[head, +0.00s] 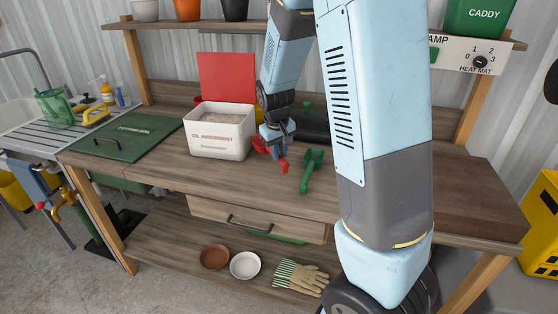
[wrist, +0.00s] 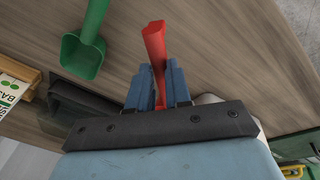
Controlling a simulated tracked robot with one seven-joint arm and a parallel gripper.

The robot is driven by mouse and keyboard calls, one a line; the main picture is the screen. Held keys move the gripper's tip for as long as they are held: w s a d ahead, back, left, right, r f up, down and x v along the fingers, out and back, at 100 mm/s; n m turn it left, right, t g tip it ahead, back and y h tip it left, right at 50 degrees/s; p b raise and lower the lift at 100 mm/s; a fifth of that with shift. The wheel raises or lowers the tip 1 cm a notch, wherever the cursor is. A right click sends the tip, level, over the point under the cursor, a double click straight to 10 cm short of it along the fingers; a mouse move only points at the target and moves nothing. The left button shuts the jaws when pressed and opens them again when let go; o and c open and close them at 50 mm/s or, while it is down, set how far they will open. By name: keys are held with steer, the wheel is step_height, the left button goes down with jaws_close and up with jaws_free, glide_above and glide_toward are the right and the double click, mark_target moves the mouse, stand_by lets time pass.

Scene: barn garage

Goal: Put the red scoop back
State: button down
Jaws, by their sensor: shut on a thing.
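My gripper (head: 277,152) is shut on the red scoop (head: 284,166), over the bench just right of a white bin. In the wrist view the red scoop (wrist: 154,42) stands up between the two fingers of my gripper (wrist: 159,88); part of it is hidden by them. In the head view a wider red part shows left of the fingers, beside the bin. I cannot tell whether the scoop touches the bench. The white bin (head: 218,144), lettered in red as oil absorbent, holds pale grains, and its red lid (head: 226,78) stands open behind it.
A green scoop (head: 311,171) lies right of my gripper and also shows in the wrist view (wrist: 84,50). A dark tray-like object (head: 313,124) is behind. A green board (head: 127,137) lies left of the bin. The bench front (head: 250,178) is clear.

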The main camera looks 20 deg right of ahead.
steer(key=shift+w+f, duration=0.15)
steer(key=shift+f, duration=0.15)
steer(key=x, duration=0.3)
steer(key=shift+f, duration=0.2)
steer(key=c, duration=1)
jaws_free()
steer(key=shift+c, duration=0.2)
steer(key=shift+a+r, duration=0.1)
steer(key=shift+r, duration=0.05)
steer(key=v, duration=1.1)
steer(key=s+r+t, duration=0.1)
steer(key=s+r, duration=0.3)
steer(key=s, duration=0.4)
steer(key=s+r+m+t, duration=0.1)
steer(key=s+r, duration=0.4)
steer(key=s, duration=0.4)
steer(key=s+d+r+m+t+y, duration=0.1)
steer(key=s+r, duration=0.3)
steer(key=s, duration=0.4)
steer(key=shift+s+r+t, duration=0.3)
steer(key=shift+s+r, duration=0.05)
steer(key=shift+s, duration=0.05)
